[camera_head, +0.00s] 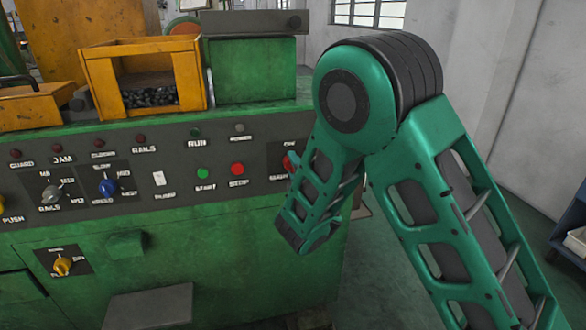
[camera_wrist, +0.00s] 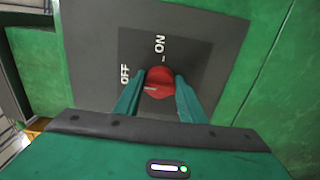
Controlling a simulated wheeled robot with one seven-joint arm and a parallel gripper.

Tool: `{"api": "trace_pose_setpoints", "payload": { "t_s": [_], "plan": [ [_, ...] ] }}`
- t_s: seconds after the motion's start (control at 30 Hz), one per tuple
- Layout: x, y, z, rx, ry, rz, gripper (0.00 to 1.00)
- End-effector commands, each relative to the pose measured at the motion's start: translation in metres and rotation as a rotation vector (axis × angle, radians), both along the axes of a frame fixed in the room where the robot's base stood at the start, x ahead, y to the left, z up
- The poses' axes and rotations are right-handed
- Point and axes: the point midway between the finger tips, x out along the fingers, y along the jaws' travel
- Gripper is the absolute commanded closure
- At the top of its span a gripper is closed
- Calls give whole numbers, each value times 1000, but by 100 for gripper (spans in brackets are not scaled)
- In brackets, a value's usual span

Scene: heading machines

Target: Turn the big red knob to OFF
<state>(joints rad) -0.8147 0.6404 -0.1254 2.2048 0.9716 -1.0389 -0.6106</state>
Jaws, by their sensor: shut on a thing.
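The big red knob (camera_wrist: 159,80) is on a dark grey plate (camera_wrist: 213,53) in the wrist view. The plate has a white OFF label to the left of the knob and an ON label above it. My gripper (camera_wrist: 160,83) has its two green fingers on either side of the knob and is shut on it. A small pale mark shows on the knob's lower left, but I cannot tell for sure which label the knob points to. In the head view only a sliver of the red knob (camera_head: 290,162) shows at the panel's right end; my arm hides the rest.
The green machine's panel carries a blue knob (camera_head: 107,187), a grey knob (camera_head: 52,194), a red stop button (camera_head: 237,169) and a green button (camera_head: 203,173) to the left of my arm. A yellow knob (camera_head: 62,266) sits lower. Open floor lies right of the machine.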

Motion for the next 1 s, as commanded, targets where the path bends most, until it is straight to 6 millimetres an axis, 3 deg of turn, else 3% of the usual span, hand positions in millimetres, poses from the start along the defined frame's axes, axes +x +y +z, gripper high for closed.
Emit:
{"api": "trace_pose_setpoints", "payload": {
  "t_s": [0.33,0.37,0.43,0.77,1.0],
  "plan": [
    [0,-4,-3,-7,4,-7,86],
    [0,-4,-3,-7,4,-7,61],
    [0,-4,-2,-6,4,-7,45],
    [-1,-1,-1,-4,2,-2,45],
    [-20,-6,-2,-6,3,0,45]
  ]
}}
